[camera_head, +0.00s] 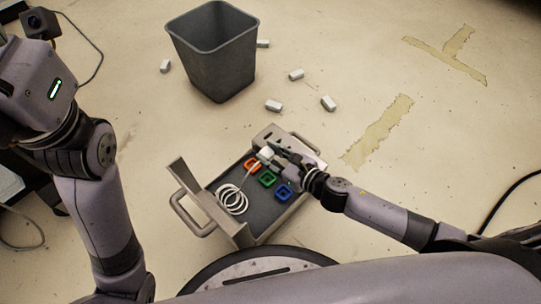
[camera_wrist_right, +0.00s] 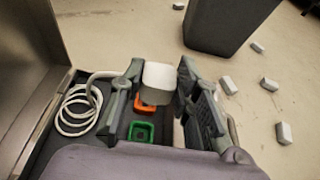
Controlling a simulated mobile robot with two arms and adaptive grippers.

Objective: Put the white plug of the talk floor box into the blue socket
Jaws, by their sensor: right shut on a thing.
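My right gripper (camera_head: 275,160) is shut on the white plug (camera_head: 266,153) above the open floor box (camera_head: 222,218). In the right wrist view the plug (camera_wrist_right: 158,78) sits between the two fingers, over the orange socket. The blue socket (camera_head: 284,193) is the nearest of three coloured sockets in the box, apart from the plug and empty; I cannot make it out in the right wrist view. The white cable (camera_head: 232,200) lies coiled at the box's left side and runs up to the plug. My left arm shows at the left; its gripper is not in view.
The orange socket (camera_head: 252,165) and green socket (camera_head: 267,179) sit in a row with the blue one. A grey bin (camera_head: 213,60) stands behind the box, with several white blocks (camera_head: 328,103) around it. The floor to the right has tape patches (camera_head: 380,130).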

